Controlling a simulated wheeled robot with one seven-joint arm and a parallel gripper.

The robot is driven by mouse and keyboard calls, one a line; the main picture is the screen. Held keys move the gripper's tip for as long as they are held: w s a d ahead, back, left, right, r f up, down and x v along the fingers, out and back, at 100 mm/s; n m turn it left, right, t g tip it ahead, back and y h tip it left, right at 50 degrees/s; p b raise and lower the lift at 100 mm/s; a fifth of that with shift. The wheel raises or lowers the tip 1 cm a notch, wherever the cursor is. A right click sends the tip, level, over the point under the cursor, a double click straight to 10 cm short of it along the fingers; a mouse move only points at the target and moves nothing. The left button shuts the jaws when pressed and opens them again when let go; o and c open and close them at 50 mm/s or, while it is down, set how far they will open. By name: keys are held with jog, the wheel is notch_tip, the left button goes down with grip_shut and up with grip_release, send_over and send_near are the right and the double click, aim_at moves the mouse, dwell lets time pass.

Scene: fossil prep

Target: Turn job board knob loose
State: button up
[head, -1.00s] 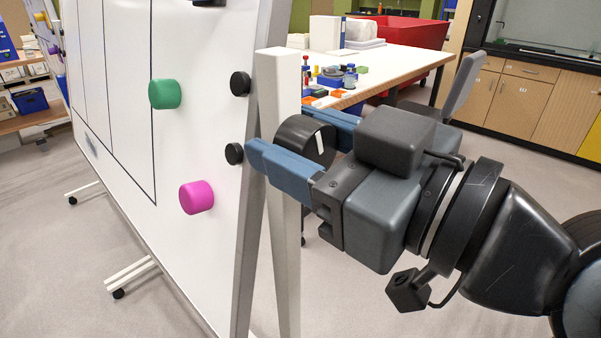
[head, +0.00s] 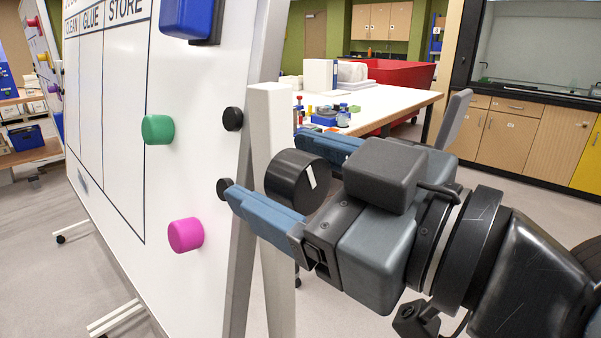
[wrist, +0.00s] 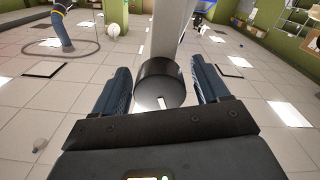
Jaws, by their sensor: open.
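The job board (head: 115,130) is a white board on a grey frame at the left of the head view. Its knob (head: 298,180) is a large black cylinder with a white mark, at the side post (head: 268,135). My gripper (head: 290,170) is open, with one blue finger on either side of the knob. In the wrist view the knob (wrist: 162,82) sits between the two fingers, with visible gaps on both sides. The white mark shows low on the knob's face. Whether either finger touches the knob in the head view I cannot tell.
Green (head: 158,129) and magenta (head: 186,235) round magnets and a blue block (head: 188,18) are on the board. Two small black knobs sit on its frame edge. A white table (head: 385,103) with small items and a red bin (head: 392,72) stands behind.

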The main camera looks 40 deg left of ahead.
aim_at(314, 187)
jog(key=d, duration=0.2)
jog(key=d+b, duration=0.1)
jog(key=d, duration=0.4)
jog(key=shift+s+d, duration=0.3)
jog(key=shift+d, duration=0.1)
jog(key=a+m, duration=0.1)
jog(key=a, duration=0.1)
jog(key=a+p, duration=0.1)
jog(key=a, duration=0.1)
jog(key=a+m, duration=0.1)
jog(key=a, duration=0.1)
jog(key=shift+w+a+m+p, duration=0.3)
jog(key=shift+a+p, duration=0.05)
